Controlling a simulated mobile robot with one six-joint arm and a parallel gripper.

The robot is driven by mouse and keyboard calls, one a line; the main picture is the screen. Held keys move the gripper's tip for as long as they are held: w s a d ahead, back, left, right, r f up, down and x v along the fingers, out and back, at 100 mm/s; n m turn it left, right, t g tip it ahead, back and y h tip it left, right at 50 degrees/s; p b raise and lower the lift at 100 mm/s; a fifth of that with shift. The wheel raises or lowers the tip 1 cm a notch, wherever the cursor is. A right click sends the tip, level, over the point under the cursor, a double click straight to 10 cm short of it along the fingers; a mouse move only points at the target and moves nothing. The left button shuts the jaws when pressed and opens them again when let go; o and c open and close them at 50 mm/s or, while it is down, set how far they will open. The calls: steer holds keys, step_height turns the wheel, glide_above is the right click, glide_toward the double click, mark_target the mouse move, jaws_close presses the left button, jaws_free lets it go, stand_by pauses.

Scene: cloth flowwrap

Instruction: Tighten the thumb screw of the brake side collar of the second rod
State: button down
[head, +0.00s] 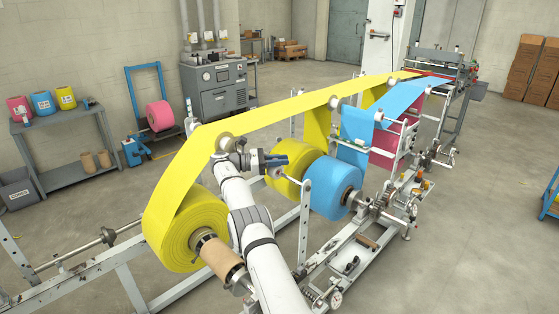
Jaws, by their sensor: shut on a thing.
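My gripper (281,160) is at the end of my white arm, in front of the upper left part of the rear yellow roll (287,178) in the head view. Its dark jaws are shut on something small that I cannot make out. The rear yellow roll and a blue roll (331,187) sit side by side behind the front yellow roll (188,230). A metal shaft end with a collar (351,201) shows at the right of the blue roll. I cannot make out a thumb screw at this size. My arm hides part of the frame behind it.
A yellow web (290,102) and a blue web (385,100) run over rollers to the machine at the back. A cardboard core (220,258) shows beside the front roll. Open floor (490,225) lies to the right.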

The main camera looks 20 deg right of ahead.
steer(key=c, duration=1.3)
jaws_free()
steer(key=shift+r, duration=0.55)
step_height(320, 180, up, 9)
steer(key=p, duration=0.3)
